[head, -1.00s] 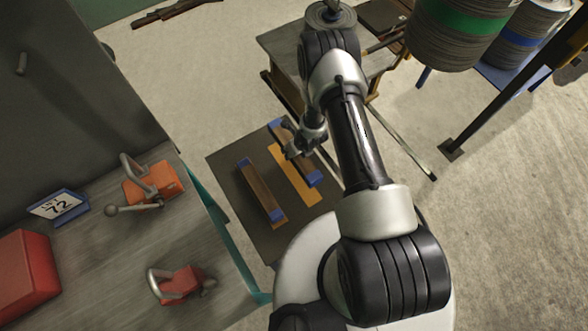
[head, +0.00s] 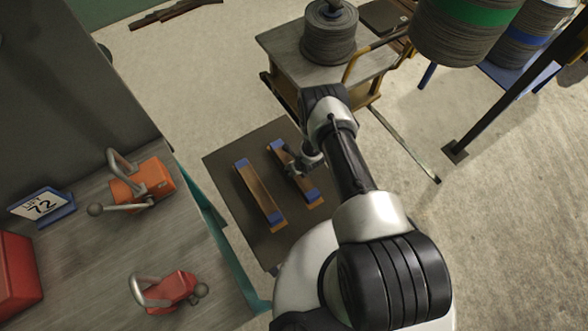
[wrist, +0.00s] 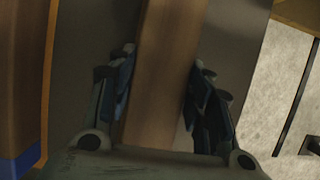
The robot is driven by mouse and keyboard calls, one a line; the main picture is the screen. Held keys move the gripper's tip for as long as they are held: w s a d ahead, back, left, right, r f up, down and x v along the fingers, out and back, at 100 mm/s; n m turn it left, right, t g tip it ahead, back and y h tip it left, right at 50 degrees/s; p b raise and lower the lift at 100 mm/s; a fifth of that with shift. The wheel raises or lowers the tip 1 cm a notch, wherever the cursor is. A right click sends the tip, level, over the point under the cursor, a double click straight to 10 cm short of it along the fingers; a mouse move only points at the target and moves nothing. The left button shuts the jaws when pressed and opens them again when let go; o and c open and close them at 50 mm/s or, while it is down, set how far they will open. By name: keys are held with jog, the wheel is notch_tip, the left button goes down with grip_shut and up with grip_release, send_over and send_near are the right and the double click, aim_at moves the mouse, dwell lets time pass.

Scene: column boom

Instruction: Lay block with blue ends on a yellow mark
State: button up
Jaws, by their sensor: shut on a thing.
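A long wooden block with blue ends (head: 309,186) lies along a yellow mark (head: 316,206) on a dark low table (head: 235,150). It covers most of the mark; a sliver shows at the near end. I cannot tell whether the block touches the surface. My gripper (head: 297,168) is shut on the middle of the block. In the wrist view the fingers (wrist: 160,88) stand on either side of the bare wood (wrist: 165,60). A second blue-ended block (head: 258,193) lies to the left on its own yellow mark (head: 281,229).
A grey bench (head: 75,240) on the left carries orange (head: 150,180) and red (head: 170,290) clamp-like tools and a sign (head: 42,205). A cart with a cable spool (head: 328,38) stands behind the table. A dark post (head: 500,95) stands at right.

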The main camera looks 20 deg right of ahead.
jog(key=shift+w+r, duration=0.1)
jog(key=shift+r, duration=0.05)
jog(key=shift+f, duration=0.25)
jog(key=o, duration=1.4)
jog(key=shift+r, duration=0.1)
